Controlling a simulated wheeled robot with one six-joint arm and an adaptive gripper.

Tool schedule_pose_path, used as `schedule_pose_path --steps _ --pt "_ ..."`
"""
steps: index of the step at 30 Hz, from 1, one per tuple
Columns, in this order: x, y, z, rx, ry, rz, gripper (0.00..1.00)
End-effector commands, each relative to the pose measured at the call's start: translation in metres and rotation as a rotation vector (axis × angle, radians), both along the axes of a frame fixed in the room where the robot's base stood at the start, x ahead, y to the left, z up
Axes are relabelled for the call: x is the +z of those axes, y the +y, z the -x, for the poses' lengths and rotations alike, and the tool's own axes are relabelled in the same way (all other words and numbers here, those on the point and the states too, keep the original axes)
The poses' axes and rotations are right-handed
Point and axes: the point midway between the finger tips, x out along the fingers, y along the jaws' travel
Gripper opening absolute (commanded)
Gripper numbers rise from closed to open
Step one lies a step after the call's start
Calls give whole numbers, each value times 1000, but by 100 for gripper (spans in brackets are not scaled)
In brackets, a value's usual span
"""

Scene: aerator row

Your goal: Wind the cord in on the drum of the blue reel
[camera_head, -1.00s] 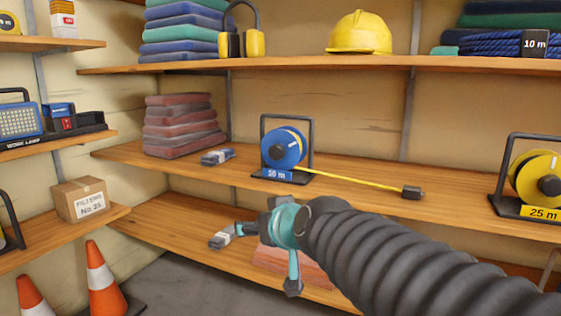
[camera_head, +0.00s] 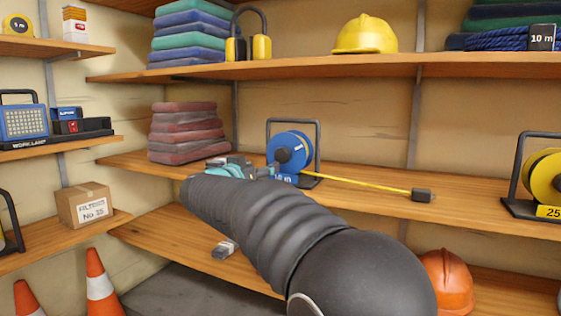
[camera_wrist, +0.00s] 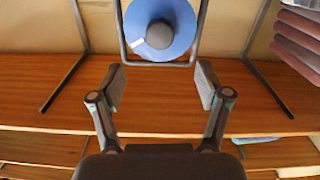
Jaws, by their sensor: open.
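The blue reel (camera_head: 292,146) stands upright in its dark frame on the middle shelf, with a dark hub at its centre. Its yellow cord (camera_head: 365,185) lies out to the right along the shelf and ends in a dark plug (camera_head: 422,195). My gripper (camera_head: 255,168) is just left of the reel and covers part of its label. In the wrist view the reel (camera_wrist: 180,45) is at the top, beyond the fingertips of my gripper (camera_wrist: 160,87). The fingers are spread wide with nothing between them. The cord does not show there.
The middle shelf (camera_head: 390,225) also bears a stack of red cloths (camera_head: 185,132) at left and a yellow reel (camera_head: 545,178) at right. A shelf with a yellow hard hat (camera_head: 365,33) runs above. An orange hard hat (camera_head: 447,280) and a small grey item (camera_head: 224,250) are lower.

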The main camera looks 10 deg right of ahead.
Motion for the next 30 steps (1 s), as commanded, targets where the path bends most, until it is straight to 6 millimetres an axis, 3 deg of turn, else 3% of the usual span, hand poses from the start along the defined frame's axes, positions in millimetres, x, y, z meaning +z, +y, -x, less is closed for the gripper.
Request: schedule_pose_path --steps 18,30 --pt "-1 -64 -86 -1 -2 0 76" --pt "0 -77 -104 2 -2 0 76"
